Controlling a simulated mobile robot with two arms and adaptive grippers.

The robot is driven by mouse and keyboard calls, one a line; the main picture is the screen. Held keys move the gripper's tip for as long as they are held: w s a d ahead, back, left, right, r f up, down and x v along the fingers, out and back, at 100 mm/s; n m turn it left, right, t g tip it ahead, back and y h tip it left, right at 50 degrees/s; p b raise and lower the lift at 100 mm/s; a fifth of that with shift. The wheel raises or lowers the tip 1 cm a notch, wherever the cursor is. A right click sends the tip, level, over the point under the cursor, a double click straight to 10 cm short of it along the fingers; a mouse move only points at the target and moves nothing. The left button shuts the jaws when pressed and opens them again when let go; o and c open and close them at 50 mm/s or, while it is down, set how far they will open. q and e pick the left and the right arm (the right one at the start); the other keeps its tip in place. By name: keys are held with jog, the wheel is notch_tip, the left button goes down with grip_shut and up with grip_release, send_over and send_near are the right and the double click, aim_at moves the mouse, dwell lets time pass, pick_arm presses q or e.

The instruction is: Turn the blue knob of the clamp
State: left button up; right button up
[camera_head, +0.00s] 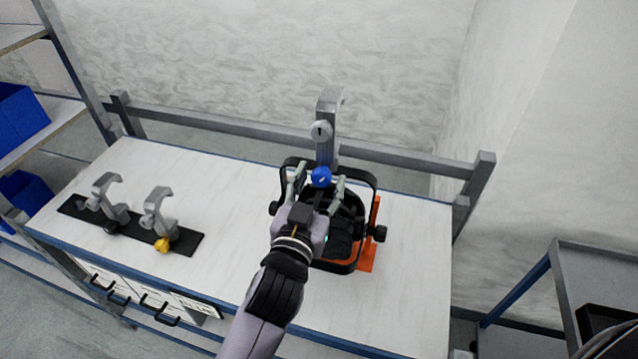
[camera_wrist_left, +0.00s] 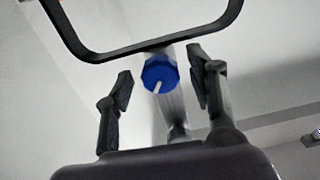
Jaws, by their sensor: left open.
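The clamp (camera_head: 329,104) is grey metal and stands upright at the back of the black par can on the table. Its blue knob (camera_head: 321,176) sits low on the clamp, facing me. In the left wrist view the blue knob (camera_wrist_left: 160,74) shows a white mark and lies between my two fingers. My left gripper (camera_head: 320,181) is open around the knob, with a gap on each side; the fingers (camera_wrist_left: 158,84) do not appear to touch it. My right gripper does not show.
Two other clamps, one with a yellow knob (camera_head: 162,244), are on a black strip (camera_head: 190,243) at left. The table's right side is clear.

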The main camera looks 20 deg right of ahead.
pick_arm(q)
jog(key=c, duration=1.1)
jog(key=shift+c, duration=0.4)
jog(key=shift+m, duration=0.4)
